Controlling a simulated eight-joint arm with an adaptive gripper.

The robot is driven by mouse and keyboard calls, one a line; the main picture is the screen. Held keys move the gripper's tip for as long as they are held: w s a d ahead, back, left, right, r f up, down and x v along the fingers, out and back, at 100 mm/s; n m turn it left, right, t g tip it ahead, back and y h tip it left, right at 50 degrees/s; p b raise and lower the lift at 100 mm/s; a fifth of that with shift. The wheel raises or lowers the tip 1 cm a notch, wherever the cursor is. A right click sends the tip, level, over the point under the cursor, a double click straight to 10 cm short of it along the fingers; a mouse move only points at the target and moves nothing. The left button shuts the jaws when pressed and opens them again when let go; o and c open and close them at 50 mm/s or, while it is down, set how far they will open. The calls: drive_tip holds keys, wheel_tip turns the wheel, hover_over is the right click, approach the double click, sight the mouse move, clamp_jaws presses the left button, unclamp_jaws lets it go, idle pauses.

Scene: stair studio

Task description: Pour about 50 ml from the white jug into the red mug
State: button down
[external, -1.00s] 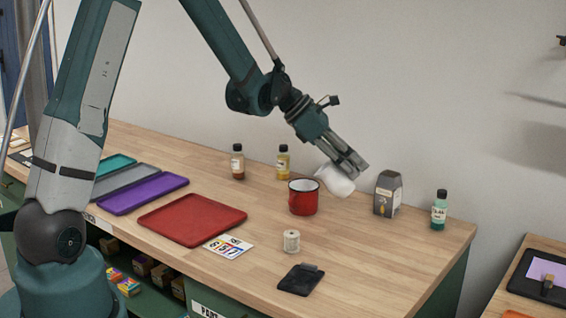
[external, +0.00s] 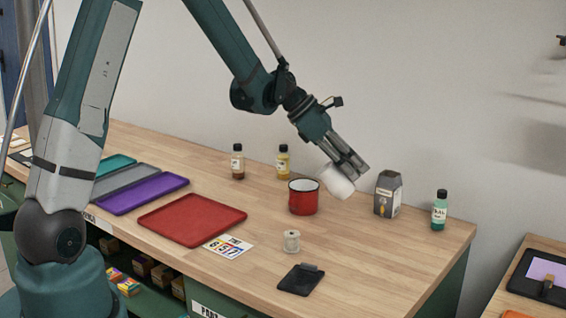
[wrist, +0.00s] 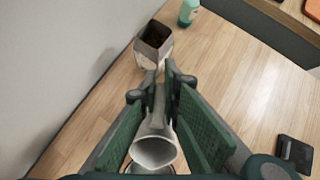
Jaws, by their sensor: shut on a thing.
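The white jug (external: 339,183) is held tilted in the air, just right of the red mug and about level with its rim. My gripper (external: 352,166) is shut on it. In the wrist view the jug's open mouth (wrist: 154,151) faces the camera, between the fingers of my gripper (wrist: 160,100). The red mug (external: 303,201) stands upright on the table, with a dark rim and a pale inside. No stream of liquid can be made out, and the levels in the jug and mug cannot be read.
A dark grey carton (external: 387,195) and a green bottle (external: 439,211) stand to the right. Two small bottles (external: 238,162) (external: 283,162) stand behind the mug. A red tray (external: 192,220), a whitish spool (external: 291,241) and a black pad (external: 300,281) lie left and in front.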

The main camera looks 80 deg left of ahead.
drive_tip(key=w+d+r+g+y+p, duration=0.2)
drive_tip(key=w+g+p, duration=0.1)
drive_tip(key=w+g, duration=0.3)
drive_tip(key=shift+r+g, duration=0.3)
drive_tip(key=shift+g, duration=0.7)
drive_tip(key=shift+y, duration=0.3)
idle(0.4)
